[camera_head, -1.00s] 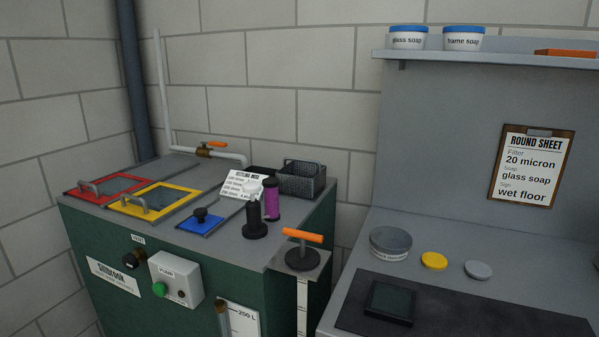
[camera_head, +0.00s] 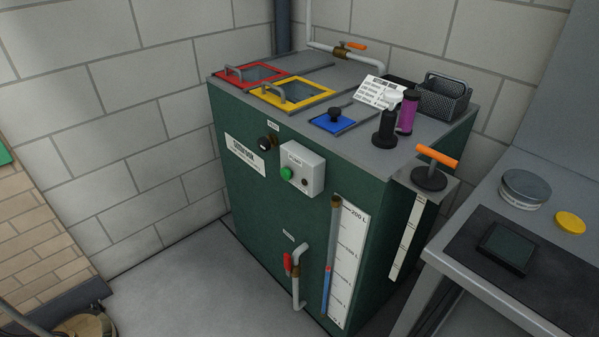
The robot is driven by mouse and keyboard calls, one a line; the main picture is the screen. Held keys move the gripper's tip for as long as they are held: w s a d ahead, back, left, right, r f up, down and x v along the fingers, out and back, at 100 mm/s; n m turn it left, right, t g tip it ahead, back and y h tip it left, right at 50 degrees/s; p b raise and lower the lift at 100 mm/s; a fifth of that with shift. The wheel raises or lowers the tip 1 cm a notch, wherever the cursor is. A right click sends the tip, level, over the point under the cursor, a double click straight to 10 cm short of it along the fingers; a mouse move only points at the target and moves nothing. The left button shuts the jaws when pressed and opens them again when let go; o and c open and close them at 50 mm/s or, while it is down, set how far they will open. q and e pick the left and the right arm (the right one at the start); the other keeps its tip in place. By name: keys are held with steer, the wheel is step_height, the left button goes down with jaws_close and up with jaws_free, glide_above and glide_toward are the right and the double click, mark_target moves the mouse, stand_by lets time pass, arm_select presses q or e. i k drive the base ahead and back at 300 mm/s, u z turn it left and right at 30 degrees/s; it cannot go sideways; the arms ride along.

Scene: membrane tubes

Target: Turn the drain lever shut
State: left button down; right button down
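The drain lever is a small red handle (camera_head: 288,263) on a grey and brass drain pipe (camera_head: 296,280), low on the front of the green tank cabinet (camera_head: 265,215). The red handle stands roughly upright alongside the pipe. A small label (camera_head: 288,235) sits above it, too small to read. Neither of my grippers shows in the head view, and nothing touches the lever.
A sight tube (camera_head: 332,260) and litre scale (camera_head: 347,265) stand right of the drain. A pump box (camera_head: 302,168) is above. A grey bench (camera_head: 480,270) stands at right. The floor (camera_head: 180,285) left of the cabinet is clear; a bag (camera_head: 85,325) lies at lower left.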

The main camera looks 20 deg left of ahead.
mark_target(286, 256)
steer(key=u, duration=2.6)
steer(key=k, duration=1.55)
steer(key=z, duration=1.6)
